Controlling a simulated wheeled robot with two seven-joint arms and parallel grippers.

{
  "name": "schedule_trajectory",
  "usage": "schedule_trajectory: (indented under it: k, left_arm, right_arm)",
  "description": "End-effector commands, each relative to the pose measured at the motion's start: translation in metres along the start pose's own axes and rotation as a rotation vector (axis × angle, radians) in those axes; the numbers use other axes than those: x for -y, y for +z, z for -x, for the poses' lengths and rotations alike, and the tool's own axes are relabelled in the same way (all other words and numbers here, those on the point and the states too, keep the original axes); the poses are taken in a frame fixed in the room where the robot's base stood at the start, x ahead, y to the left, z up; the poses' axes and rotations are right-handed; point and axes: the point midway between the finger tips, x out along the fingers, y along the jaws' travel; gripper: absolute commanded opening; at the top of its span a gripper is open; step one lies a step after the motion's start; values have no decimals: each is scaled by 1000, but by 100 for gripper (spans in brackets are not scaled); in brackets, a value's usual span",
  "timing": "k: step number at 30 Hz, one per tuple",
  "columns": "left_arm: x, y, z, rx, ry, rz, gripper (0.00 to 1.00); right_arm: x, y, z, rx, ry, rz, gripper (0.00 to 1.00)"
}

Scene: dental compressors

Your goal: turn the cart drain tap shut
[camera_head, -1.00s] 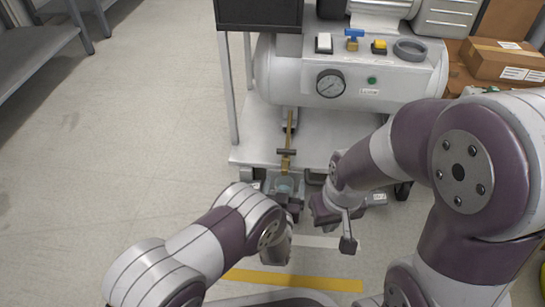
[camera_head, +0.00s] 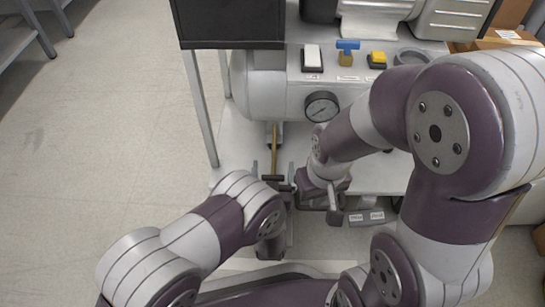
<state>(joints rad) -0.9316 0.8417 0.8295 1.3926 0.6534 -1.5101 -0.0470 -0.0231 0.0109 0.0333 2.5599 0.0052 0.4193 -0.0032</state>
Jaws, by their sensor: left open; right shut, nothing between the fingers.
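The cart drain tap, with a dark crossbar handle (camera_head: 273,178), sits at the lower end of a brass pipe (camera_head: 274,150) below the compressor tank. My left gripper (camera_head: 273,172) is open, with one finger on each side of the tap handle. I cannot tell whether the fingers touch it. The tap body below the handle is hidden by the gripper. My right gripper (camera_head: 305,200) is shut and empty, just right of the tap, partly hidden by its own wrist.
The white tank (camera_head: 258,90) carries a pressure gauge (camera_head: 321,106). Above it are a white switch (camera_head: 312,57), a blue-handled valve (camera_head: 347,48) and a yellow button (camera_head: 377,60). A black box (camera_head: 228,22) overhangs at upper left. Open floor (camera_head: 110,130) lies left of the cart.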

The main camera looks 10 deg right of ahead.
Motion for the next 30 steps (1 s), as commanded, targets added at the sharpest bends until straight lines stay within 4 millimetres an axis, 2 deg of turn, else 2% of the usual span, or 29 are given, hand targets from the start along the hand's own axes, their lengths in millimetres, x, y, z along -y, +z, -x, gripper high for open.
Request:
schedule_trajectory:
  k: [9, 11, 12, 14, 15, 23, 30]
  left_arm:
    - [0, 0, 1, 1, 0, 0, 89]
    - [0, 0, 1, 1, 0, 0, 73]
    - [0, 0, 1, 1, 0, 0, 60]
    - [0, 0, 1, 1, 0, 0, 41]
    - [0, 0, 1, 1, 0, 0, 38]
    - [0, 0, 1, 2, 21, -1, 38]
    - [-1, -2, 2, 4, 135, -2, 38]
  right_arm:
    - [0, 0, 0, 0, 0, 0, 0]
    - [0, 0, 0, 0, 0, 0, 0]
    - [0, 0, 0, 0, 0, 0, 0]
    - [0, 0, 0, 0, 0, 0, 0]
    - [0, 0, 0, 0, 0, 0, 0]
    - [0, 0, 3, 0, 0, 0, 0]
    - [0, -2, 16, 0, 0, 0, 0]
